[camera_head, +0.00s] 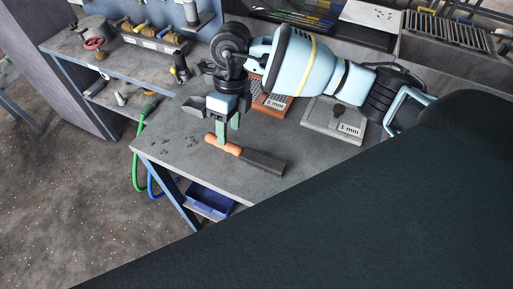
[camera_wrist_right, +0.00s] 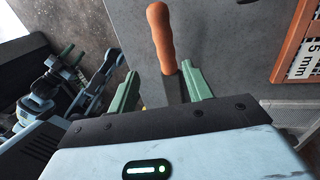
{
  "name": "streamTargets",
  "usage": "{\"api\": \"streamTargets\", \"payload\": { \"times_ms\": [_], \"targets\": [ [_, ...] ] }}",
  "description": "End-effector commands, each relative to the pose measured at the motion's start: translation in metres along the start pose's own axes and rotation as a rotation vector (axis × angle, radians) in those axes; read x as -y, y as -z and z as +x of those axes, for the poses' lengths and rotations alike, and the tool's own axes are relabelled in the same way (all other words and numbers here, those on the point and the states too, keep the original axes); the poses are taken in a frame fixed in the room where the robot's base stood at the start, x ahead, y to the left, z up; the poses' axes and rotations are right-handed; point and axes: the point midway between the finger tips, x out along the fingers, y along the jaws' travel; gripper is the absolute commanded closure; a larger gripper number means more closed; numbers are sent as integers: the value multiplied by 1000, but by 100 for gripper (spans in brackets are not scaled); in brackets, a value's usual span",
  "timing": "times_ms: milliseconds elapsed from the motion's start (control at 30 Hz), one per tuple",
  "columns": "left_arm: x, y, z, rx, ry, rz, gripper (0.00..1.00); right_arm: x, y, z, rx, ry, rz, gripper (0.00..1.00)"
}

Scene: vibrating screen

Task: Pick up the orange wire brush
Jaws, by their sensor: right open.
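The wire brush (camera_head: 246,155) lies on the grey workbench (camera_head: 185,150) near its front edge. It has an orange handle at the left and a dark brush head at the right. In the right wrist view its orange handle (camera_wrist_right: 160,35) points away from the gripper. My right gripper (camera_head: 228,133) is over the brush, by the handle. In the right wrist view the two green fingers of the gripper (camera_wrist_right: 160,88) stand apart, one on each side of the brush. Whether they touch it I cannot tell.
Small dark bits lie on the bench at the left. A blue bin (camera_head: 208,200) sits below the bench edge. Green and blue hoses hang at the left.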

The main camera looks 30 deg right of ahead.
Motion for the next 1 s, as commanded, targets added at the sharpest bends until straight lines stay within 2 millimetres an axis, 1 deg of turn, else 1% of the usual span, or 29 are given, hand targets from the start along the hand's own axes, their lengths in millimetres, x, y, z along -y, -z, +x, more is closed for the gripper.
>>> {"api": "streamTargets", "payload": {
  "times_ms": [33, 100, 233, 500, 733, 867, 1000],
  "targets": [
    [0, -1, 0, 1, 0, 0, 64, 4, 1, -2, -7, 21, 4, 50],
    [0, -1, 0, 1, 0, 0, 64, 7, 1, -4, -11, 33, 6, 50],
    [0, -1, 0, 1, 0, 0, 64, 7, 2, -2, -12, 33, 6, 50],
    [0, 0, 0, 0, 0, 0, 64, 7, 2, 21, -11, 30, 6, 50],
    [0, 1, 0, -1, 0, 1, 64, 7, 1, 26, -9, 29, 5, 50],
    [0, 4, -1, -6, 1, 2, 64, 9, 1, 38, -11, 29, 6, 50],
    [1, 6, -1, -11, 1, 3, 64, 11, 0, 59, -11, 28, 6, 50]
  ]
}}
